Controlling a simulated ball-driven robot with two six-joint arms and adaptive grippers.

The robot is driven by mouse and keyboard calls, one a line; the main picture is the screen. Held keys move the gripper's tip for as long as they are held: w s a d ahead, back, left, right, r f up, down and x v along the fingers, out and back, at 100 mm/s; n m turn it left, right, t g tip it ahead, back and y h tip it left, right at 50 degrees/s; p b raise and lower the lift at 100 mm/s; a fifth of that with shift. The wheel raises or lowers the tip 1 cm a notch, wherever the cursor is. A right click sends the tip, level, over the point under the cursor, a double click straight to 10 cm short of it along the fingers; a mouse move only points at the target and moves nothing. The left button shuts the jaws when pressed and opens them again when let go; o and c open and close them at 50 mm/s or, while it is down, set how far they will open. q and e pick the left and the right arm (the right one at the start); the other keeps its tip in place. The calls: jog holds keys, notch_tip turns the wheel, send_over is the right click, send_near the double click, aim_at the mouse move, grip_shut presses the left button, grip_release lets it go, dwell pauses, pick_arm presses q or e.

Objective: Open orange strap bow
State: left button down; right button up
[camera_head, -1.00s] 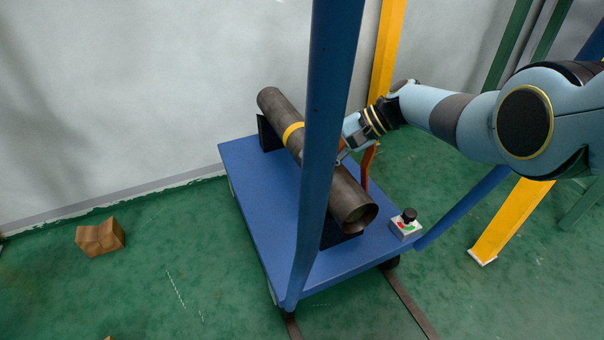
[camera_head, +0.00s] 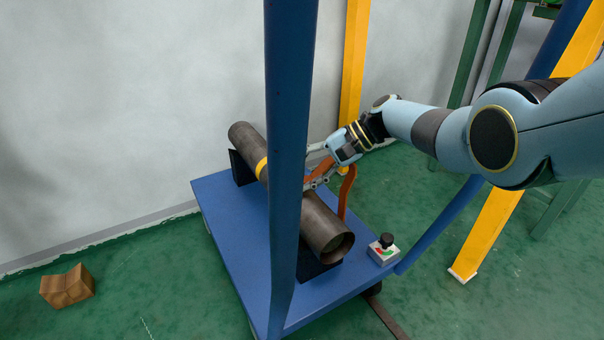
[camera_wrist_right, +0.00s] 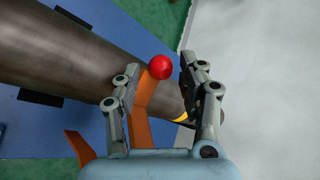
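The orange strap bow (camera_head: 347,192) rises at the right side of a dark steel pipe (camera_head: 323,226). Another stretch of orange (camera_head: 318,173) runs beside my right gripper (camera_head: 318,182), over the pipe. In the wrist view the orange bar (camera_wrist_right: 142,112) ends in a red ball (camera_wrist_right: 160,67). The two fingers of my right gripper (camera_wrist_right: 160,82) stand apart on either side of the bar and ball, with a visible gap on the right. The bar lies close to the left finger; contact is unclear. My left gripper is not in view.
The pipe rests on dark supports on a blue cart (camera_head: 228,225). A blue post (camera_head: 288,130) hides part of the pipe. A control box with a black knob (camera_head: 383,250) sits at the cart's right corner. A yellow post (camera_head: 352,60) stands behind.

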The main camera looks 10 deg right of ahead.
dwell(0.3)
notch_tip(320, 180, up, 10)
dwell(0.5)
